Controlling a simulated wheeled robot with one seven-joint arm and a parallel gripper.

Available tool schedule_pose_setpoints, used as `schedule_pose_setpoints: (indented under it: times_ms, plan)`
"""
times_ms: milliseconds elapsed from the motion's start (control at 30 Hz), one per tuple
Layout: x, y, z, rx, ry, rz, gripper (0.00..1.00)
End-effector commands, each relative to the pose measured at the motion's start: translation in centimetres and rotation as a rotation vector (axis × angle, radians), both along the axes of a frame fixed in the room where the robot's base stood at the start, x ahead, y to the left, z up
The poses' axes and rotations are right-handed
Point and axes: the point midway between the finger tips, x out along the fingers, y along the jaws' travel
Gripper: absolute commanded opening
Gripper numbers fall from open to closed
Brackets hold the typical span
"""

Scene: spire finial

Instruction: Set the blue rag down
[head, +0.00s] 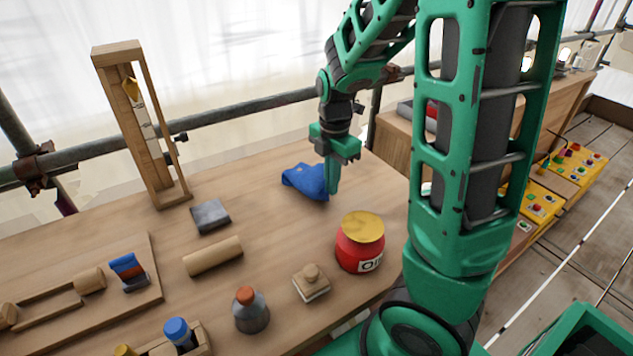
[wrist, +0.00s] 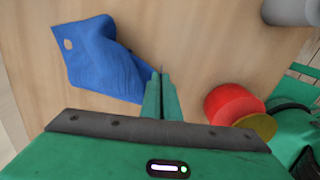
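The blue rag (head: 305,181) is a crumpled cloth low over the back part of the wooden workbench. In the wrist view the rag (wrist: 100,62) spreads left from my fingertips and shows a pale hole near its far corner. My gripper (head: 332,188) points down at the rag's right end. In the wrist view the fingers of my gripper (wrist: 160,85) are together, with the rag's edge running in at their tips. The pinched part is hidden, and I cannot tell how much of the rag rests on the bench.
A red tin with a yellow lid (head: 360,243) stands in front of my gripper. A grey block (head: 210,216), a wooden cylinder (head: 213,256), a small wooden piece (head: 311,283) and a bottle (head: 251,312) are nearby. A tall wooden frame (head: 150,130) stands behind. Bare bench surrounds the rag.

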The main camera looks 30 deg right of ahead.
Motion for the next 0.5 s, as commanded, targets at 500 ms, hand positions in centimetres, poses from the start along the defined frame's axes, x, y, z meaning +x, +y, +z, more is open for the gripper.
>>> schedule_pose_setpoints:
  times_ms: [500]
  plan:
    - [-3.1, 0.7, -2.8, 0.0, -0.001, -0.001, 0.0]
